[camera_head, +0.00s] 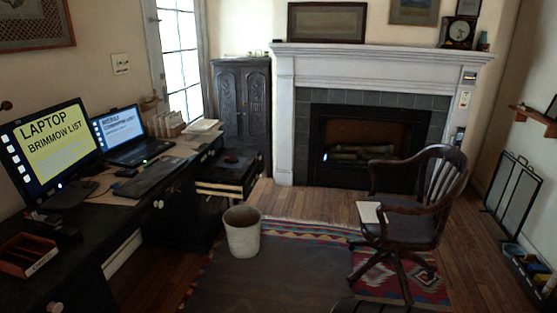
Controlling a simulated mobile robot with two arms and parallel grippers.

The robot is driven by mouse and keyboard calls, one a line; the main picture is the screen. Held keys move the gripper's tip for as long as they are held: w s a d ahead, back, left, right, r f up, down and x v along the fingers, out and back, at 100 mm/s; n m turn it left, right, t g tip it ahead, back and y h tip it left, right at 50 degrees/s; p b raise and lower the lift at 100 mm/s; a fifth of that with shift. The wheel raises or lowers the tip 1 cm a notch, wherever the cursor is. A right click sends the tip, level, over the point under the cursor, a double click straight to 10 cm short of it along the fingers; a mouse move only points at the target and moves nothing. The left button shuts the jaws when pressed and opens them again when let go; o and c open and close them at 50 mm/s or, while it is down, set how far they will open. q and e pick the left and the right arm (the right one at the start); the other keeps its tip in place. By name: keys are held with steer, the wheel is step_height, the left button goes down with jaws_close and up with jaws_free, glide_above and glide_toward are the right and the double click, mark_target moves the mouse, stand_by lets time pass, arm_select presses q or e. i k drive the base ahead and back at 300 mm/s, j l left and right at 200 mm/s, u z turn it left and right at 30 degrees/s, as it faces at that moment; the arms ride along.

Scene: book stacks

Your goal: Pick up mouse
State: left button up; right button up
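A small dark object (126,172) that looks like a mouse lies on the desk, between the monitor and a dark flat keyboard-like slab (150,178). It is too small to be sure of its shape. Another small dark object with a reddish tint (231,158) lies on a low black cabinet farther right; I cannot tell what it is. Neither of my grippers shows in the head view.
The black desk (85,240) along the left holds a monitor (48,145), a laptop (122,135) and a reddish tray (27,257). A white bin (242,231) stands on the patterned rug (290,285). A wooden armchair (415,222) stands right; the rug's middle is clear.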

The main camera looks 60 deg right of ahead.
mark_target(232, 159)
steer(key=z, duration=2)
steer(key=i, duration=0.85)
steer(key=i+z, duration=0.15)
steer(key=i, duration=1.6)
steer(key=i+j+z, duration=0.15)
steer(key=i, duration=0.7)
steer(key=i+j+z, duration=0.1)
steer(key=i+z, duration=0.25)
steer(key=i, duration=1.7)
steer(key=i+u, duration=0.4)
steer(key=i+l+u, duration=0.15)
steer(key=u, duration=0.3)
steer(key=i+l+u, duration=0.25)
steer(key=u, duration=0.15)
steer(key=i, duration=0.1)
